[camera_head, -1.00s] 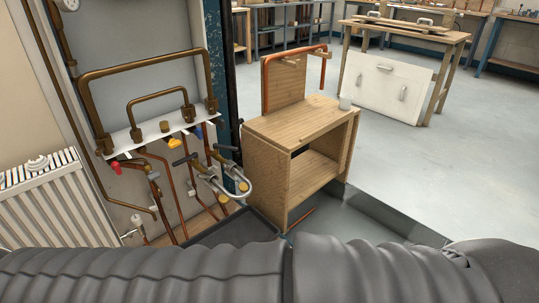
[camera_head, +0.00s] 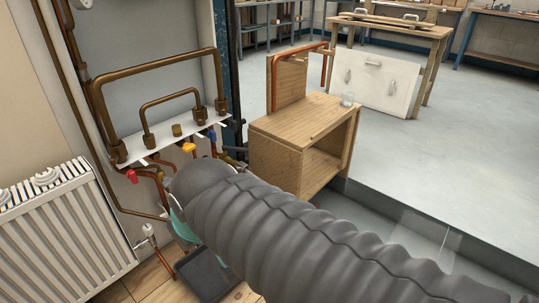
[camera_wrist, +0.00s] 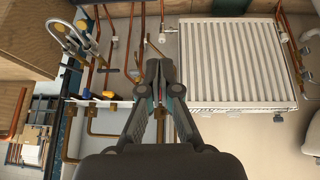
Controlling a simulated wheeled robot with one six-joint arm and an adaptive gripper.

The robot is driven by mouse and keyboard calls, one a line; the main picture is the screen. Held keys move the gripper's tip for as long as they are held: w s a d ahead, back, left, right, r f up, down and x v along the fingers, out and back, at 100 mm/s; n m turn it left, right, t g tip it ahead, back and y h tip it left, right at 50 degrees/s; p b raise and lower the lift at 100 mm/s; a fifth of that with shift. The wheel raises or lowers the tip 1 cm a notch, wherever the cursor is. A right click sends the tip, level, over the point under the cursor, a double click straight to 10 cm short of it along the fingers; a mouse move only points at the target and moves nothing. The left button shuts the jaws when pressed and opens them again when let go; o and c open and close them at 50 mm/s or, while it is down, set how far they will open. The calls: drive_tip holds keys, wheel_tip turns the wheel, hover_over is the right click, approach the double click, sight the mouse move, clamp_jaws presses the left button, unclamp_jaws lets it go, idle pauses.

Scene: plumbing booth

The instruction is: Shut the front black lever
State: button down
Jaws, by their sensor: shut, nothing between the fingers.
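In the wrist view, which shows the booth upside down, my gripper (camera_wrist: 160,66) is shut and empty. Its fingertips are in front of the pipework, just left of the radiator. Another dark lever (camera_wrist: 107,69) is further left on a copper pipe. Which of them is the front one is unclear. In the head view my arm hides most of the valves and the gripper fingers; one black lever (camera_head: 236,150) shows right of the arm.
A white radiator (camera_head: 63,226) stands at the left. Brown pipe loops (camera_head: 158,62) rise from a white bracket (camera_head: 160,140). Red, yellow and blue handles sit below it. A wooden cabinet (camera_head: 275,155) is to the right. A dark tray (camera_head: 205,275) lies on the floor.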

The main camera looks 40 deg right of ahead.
drive_tip(key=w+d+f+n+t+h+b, duration=0.2)
drive_tip(key=w+d+f+n+t, duration=0.1)
drive_tip(key=w+d, duration=0.8)
drive_tip(key=w+d+f+n+t+h+b, duration=0.1)
drive_tip(key=w+d+f+n+t+h, duration=0.2)
drive_tip(key=w+d, duration=0.8)
drive_tip(key=n+t+y+b, duration=0.25)
drive_tip(key=n+t, duration=0.35)
drive_tip(key=n, duration=0.4)
approach(241, 151)
drive_tip(key=w+a, duration=0.3)
drive_tip(key=w+d, duration=0.2)
drive_tip(key=d, duration=0.1)
drive_tip(key=shift+w+r+b, duration=0.25)
drive_tip(key=shift+b, duration=0.05)
drive_tip(key=shift+w+d, duration=0.35)
drive_tip(key=shift+d, duration=0.05)
